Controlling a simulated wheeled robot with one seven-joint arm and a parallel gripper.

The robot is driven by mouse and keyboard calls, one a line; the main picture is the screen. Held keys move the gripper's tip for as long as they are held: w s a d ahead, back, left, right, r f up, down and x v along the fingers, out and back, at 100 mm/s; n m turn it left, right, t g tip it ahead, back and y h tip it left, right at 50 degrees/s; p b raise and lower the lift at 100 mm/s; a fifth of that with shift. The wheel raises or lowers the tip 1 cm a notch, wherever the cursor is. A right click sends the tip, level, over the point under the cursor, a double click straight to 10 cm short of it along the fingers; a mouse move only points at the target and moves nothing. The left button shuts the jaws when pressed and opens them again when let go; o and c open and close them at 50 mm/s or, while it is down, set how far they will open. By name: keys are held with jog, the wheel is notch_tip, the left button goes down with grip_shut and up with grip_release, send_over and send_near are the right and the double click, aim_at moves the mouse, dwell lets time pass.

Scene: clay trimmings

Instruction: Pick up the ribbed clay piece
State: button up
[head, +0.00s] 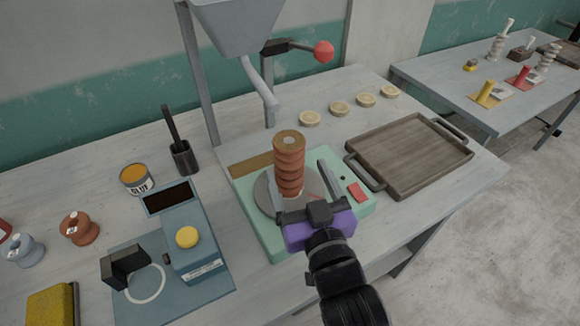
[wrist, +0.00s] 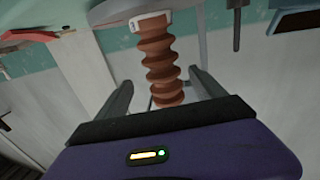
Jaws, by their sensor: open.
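The ribbed clay piece (head: 289,165) is a tall red-brown stack of ridges with a pale round centre on top. It stands upright on the grey disc (head: 262,196) of a pale green machine (head: 262,235). My gripper (head: 302,184) is open, with its fingers reaching toward the piece from the front right. In the wrist view the ribbed clay piece (wrist: 158,62) shows between the two spread fingers of my gripper (wrist: 160,80). I see no contact between fingers and clay; the piece's lower part is partly hidden by my gripper in the head view.
A metal hopper with a spout (head: 262,85) hangs behind the machine. A brown wooden tray (head: 412,150) lies to the right, with several pale discs (head: 339,108) behind it. A blue device (head: 195,240) and a dark cup (head: 184,158) stand left. Another table (head: 500,75) is far right.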

aim_at(294, 170)
jog(key=x, duration=0.3)
jog(key=shift+w+a+r+p, duration=0.15)
jog(key=shift+a+r+p, duration=0.1)
jog(key=shift+p, duration=0.1)
jog(key=p+x, duration=0.1)
jog(key=x, duration=0.3)
jog(key=shift+w+a, duration=0.15)
grip_shut()
